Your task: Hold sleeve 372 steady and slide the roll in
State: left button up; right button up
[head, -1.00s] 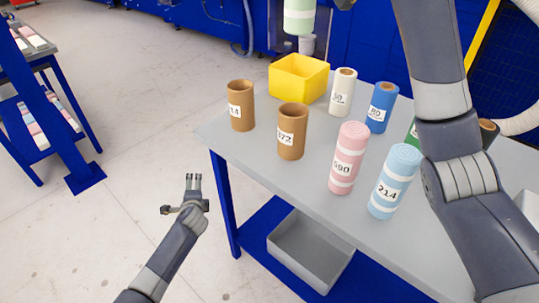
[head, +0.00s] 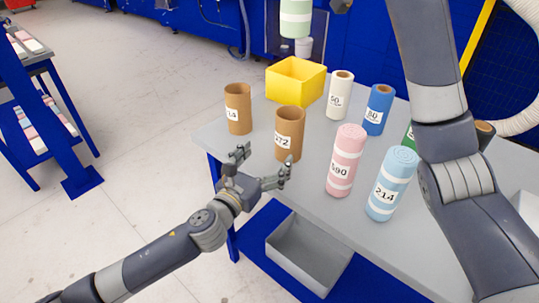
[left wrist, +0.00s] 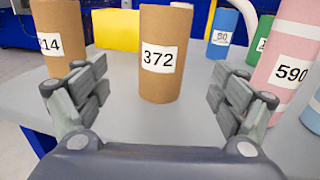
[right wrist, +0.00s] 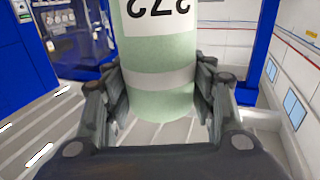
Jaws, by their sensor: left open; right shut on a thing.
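Sleeve 372 (head: 289,133) is a brown cardboard tube standing upright on the table. It also shows in the left wrist view (left wrist: 163,55), between the spread fingers. My left gripper (head: 262,166) is open and empty, close in front of the sleeve and apart from it. A pale green foam roll (head: 295,18) with white bands hangs upright above the back of the table.
A yellow bin (head: 296,80), white roll (head: 340,95) and blue roll (head: 379,109) stand behind. A grey tray (head: 308,253) is below the tabletop (head: 330,222).

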aim_at(289, 133)
pick_arm(q)
jog(key=shift+w+d, duration=0.1)
jog(key=shift+d, duration=0.15)
jog(key=x, duration=1.1)
jog(key=shift+w+d, duration=0.15)
jog(key=shift+w, duration=0.1)
jog(key=shift+c, duration=0.6)
jog(key=c, duration=1.1)
pick_arm(e)
notch_tip(289, 133, down, 13)
jog(key=shift+w+d+r, duration=0.1)
jog(key=shift+r, duration=0.05)
jog(key=shift+f, duration=2.5)
